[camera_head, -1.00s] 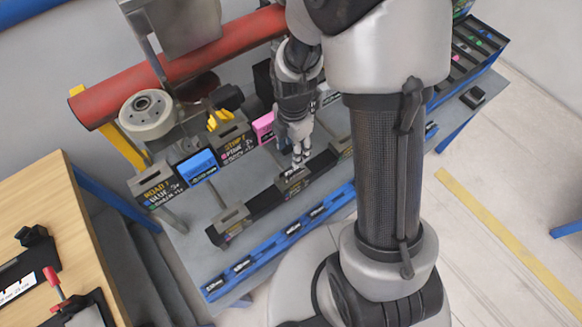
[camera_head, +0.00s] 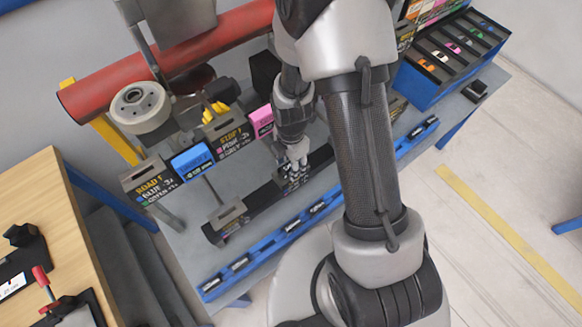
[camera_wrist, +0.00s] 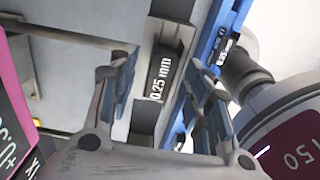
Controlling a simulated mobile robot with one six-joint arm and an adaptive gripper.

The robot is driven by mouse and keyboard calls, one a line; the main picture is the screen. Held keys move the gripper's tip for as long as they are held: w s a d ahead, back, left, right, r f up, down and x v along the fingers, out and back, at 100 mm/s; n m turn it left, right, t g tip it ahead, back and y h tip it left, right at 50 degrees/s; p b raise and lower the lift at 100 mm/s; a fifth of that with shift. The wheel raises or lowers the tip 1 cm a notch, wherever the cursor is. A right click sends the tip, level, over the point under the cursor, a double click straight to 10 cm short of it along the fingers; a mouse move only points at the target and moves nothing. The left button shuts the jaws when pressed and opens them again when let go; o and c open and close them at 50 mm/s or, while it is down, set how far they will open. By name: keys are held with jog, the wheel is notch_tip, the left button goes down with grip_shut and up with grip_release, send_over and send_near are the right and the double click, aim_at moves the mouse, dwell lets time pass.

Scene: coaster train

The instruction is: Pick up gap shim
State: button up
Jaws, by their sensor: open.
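A dark piece labelled "0.25 mm" (camera_wrist: 162,75), which looks like a gap shim, sits in a slot of a grey holder (camera_wrist: 176,12) in the wrist view. My gripper (camera_wrist: 163,92) is open, with one finger on each side of the piece and nothing visibly held. I cannot tell whether the fingers touch the holder. In the head view my gripper (camera_head: 295,168) is at the middle of a long black bar (camera_head: 262,197) and hides the piece there.
A blue rail (camera_head: 290,232) with several labelled dark inserts runs along the table front. Behind the bar stand blue (camera_head: 190,162) and pink (camera_head: 261,121) blocks under a red roller (camera_head: 190,62). A blue rack (camera_head: 425,84) stands at right.

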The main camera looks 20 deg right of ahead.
jog(key=shift+c, duration=0.6)
grip_shut()
jog(key=shift+r, duration=0.1)
notch_tip(320, 180, up, 24)
jog(key=p, duration=0.8)
jog(key=shift+r+p, duration=0.2)
jog(key=shift+p, duration=0.15)
dwell(0.4)
